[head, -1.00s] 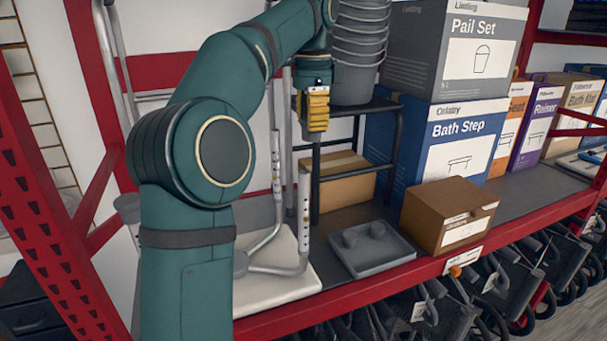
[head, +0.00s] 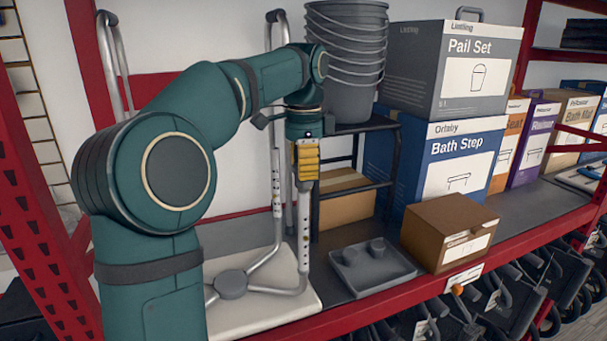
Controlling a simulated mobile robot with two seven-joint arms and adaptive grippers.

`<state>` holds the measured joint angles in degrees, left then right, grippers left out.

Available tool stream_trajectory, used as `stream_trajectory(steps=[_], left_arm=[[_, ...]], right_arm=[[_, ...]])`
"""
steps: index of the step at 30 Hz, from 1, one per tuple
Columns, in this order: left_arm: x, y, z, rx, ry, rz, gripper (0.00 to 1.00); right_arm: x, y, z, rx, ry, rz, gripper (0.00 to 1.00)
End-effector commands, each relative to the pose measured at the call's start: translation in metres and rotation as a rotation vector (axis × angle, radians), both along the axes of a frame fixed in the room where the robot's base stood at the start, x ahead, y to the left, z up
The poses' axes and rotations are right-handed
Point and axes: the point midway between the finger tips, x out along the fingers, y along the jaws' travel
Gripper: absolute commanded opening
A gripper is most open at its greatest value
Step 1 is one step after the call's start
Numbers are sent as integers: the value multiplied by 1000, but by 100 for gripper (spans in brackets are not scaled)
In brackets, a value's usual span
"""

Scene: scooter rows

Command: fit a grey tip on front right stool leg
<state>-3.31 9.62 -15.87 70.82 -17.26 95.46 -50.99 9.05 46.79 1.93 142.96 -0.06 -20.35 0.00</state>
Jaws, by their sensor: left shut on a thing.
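The stool lies upside down on the shelf, its white seat (head: 262,316) down and a grey hub (head: 233,284) on its underside. Its front right leg (head: 303,235) is a light metal tube with holes, standing up. My left gripper (head: 305,176), with yellow fingers, points down right at the top of this leg. It is shut on a small grey tip, mostly hidden by the fingers. I cannot tell whether the tip is around the leg end or just above it. Another leg (head: 277,190) stands behind. Two grey tips (head: 376,247) sit in the grey tray (head: 388,282). My right gripper is out of view.
A brown carton (head: 425,230) stands right of the tray. Behind are a black step stand (head: 388,165) with stacked grey pails (head: 353,60), and Bath Step (head: 460,160) and Pail Set (head: 455,65) boxes. A red shelf edge (head: 370,307) runs along the front.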

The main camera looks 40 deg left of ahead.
Motion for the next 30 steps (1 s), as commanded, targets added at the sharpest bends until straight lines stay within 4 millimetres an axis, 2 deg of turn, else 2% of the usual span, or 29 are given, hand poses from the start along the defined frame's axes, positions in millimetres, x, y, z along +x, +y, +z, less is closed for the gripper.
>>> stream_trajectory(steps=[1, 4, 28, 29, 30], left_arm=[[0, 0, -8, 0, 1, 0, 16], [0, 0, -13, 0, 0, 0, 16], [0, 0, -25, 1, -1, 1, 16], [0, 0, -25, 0, 0, 1, 58], [0, 0, -25, 0, 0, 1, 72]], right_arm=[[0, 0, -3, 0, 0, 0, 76], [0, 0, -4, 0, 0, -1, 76], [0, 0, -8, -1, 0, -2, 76], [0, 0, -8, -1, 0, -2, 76], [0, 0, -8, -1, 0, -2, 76]])
